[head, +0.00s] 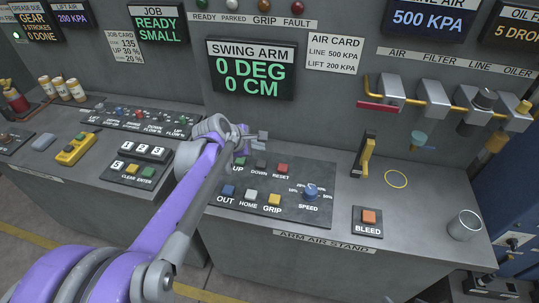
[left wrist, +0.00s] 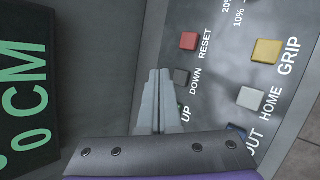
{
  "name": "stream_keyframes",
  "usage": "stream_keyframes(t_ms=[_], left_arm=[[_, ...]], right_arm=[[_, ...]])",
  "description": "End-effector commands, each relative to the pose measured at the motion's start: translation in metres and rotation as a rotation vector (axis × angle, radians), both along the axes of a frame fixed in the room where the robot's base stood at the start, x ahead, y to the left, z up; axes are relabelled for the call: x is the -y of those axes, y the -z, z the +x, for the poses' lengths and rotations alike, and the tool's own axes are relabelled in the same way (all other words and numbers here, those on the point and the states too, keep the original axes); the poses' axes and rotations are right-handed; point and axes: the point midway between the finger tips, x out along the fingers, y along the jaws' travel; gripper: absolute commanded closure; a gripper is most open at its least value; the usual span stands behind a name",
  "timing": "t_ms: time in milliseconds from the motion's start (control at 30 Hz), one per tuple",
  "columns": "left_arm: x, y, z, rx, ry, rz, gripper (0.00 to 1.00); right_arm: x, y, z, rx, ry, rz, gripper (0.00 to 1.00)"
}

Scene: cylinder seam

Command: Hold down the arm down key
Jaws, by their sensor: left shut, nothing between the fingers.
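The arm down key is a dark grey square key (head: 261,163) labelled DOWN, between the green UP key (head: 240,160) and the red RESET key (head: 282,168). It also shows in the left wrist view (left wrist: 181,76), just right of my fingertips. My left gripper (head: 262,141) is shut and empty, over the back edge of the key panel near UP and DOWN. My right gripper is out of view.
The swing arm display (head: 251,69) reads 0 DEG, 0 CM. The panel's front row has blue OUT (head: 228,191), grey HOME (head: 251,195) and yellow GRIP (head: 274,200) keys. A speed knob (head: 311,191) and orange BLEED button (head: 369,216) lie to the right.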

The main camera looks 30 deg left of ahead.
Motion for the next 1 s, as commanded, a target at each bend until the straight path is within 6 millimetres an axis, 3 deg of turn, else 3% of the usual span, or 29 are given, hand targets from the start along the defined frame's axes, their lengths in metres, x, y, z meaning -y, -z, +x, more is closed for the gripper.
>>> stream_keyframes(t_ms=[200, 667, 1000], left_arm=[[-0.023, -0.006, 0.019, 0.013, -0.128, -0.119, 1.00], [-0.024, -0.004, 0.020, 0.013, -0.136, -0.129, 1.00], [-0.024, 0.027, 0.019, 0.009, -0.136, -0.129, 1.00]], right_arm=[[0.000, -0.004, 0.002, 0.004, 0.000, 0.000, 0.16], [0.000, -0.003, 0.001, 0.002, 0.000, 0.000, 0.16], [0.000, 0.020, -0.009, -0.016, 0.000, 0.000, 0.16]])
